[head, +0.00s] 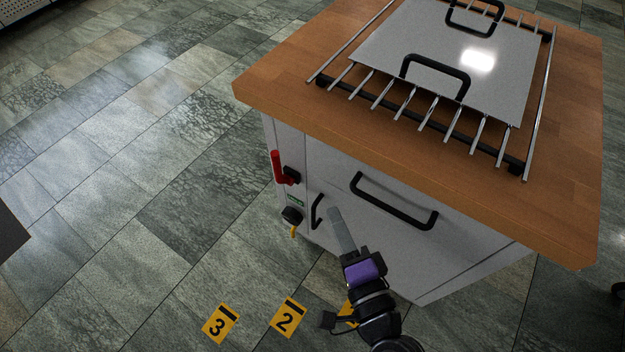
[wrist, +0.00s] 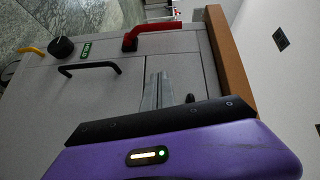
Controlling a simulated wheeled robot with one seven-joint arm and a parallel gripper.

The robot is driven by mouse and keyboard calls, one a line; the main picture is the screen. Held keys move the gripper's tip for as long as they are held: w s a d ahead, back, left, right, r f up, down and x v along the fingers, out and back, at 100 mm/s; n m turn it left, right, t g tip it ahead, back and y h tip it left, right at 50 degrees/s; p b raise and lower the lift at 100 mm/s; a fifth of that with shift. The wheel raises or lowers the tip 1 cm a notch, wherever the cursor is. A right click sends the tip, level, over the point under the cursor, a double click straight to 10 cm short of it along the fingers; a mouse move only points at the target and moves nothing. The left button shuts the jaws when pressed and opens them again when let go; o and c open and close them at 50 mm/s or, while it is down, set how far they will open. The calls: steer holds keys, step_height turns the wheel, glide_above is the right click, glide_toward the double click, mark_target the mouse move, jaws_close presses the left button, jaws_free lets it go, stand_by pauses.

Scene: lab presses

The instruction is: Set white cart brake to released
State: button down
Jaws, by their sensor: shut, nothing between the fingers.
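The white cart (head: 345,172) has a wooden top and stands right of centre in the head view. On its front's left side is a red lever (head: 276,166) on a black mount, pointing up. It also shows in the wrist view (wrist: 158,28). I cannot tell which control is the brake. My gripper (head: 335,212) is shut and empty, in front of the cart's front, right of these controls. Its fingers show in the wrist view (wrist: 165,92).
A small black handle (head: 316,212) and a wide black drawer handle (head: 393,205) stick out near my gripper. A metal rack (head: 400,103) with a handled plate (head: 440,60) lies on top. Yellow floor markers (head: 221,323) lie before the cart.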

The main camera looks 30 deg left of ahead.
steer(key=a, duration=0.2)
steer(key=a+y, duration=0.1)
steer(key=a, duration=0.1)
steer(key=a+g+y+b, duration=0.1)
steer(key=shift+w+a+r, duration=0.3)
steer(key=shift+a+r, duration=0.05)
steer(key=shift+a, duration=0.05)
steer(key=x, duration=1)
steer(key=shift+f+b, duration=0.2)
steer(key=shift+b, duration=0.2)
steer(key=shift+s+n+b, duration=0.25)
steer(key=shift+n+b, duration=0.05)
steer(key=shift+b, duration=0.35)
